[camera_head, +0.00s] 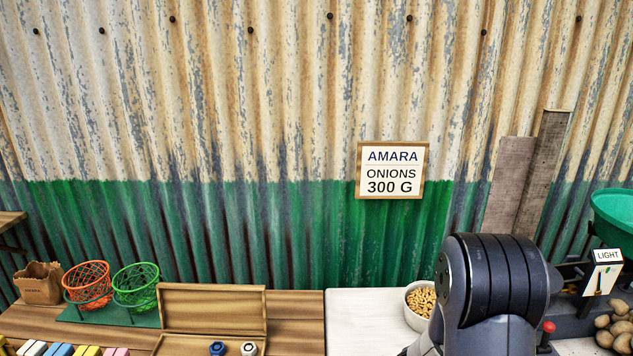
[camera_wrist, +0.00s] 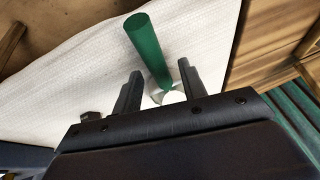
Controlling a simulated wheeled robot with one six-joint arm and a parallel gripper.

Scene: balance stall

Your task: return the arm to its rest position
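In the wrist view my gripper (camera_wrist: 160,66) has its two dark fingers spread apart, with a visible gap and nothing clasped between them. A green rod-like thing (camera_wrist: 149,50) shows beyond and between the fingers, its wider end at the top of the picture. Small white rounded shapes (camera_wrist: 174,97) show by its lower end, partly hidden by my gripper; I cannot tell what they are. In the head view a dark rounded part of my arm (camera_head: 495,280) stands at the lower right, over the counter. My gripper is outside that view.
A white mat (camera_head: 370,325) and a bowl of nuts or beans (camera_head: 419,301) lie left of my arm. A green pan (camera_head: 615,215), a LIGHT sign (camera_head: 607,257) and potatoes (camera_head: 612,330) are close on its right. An open wooden box (camera_head: 212,308) and baskets (camera_head: 90,284) stand left.

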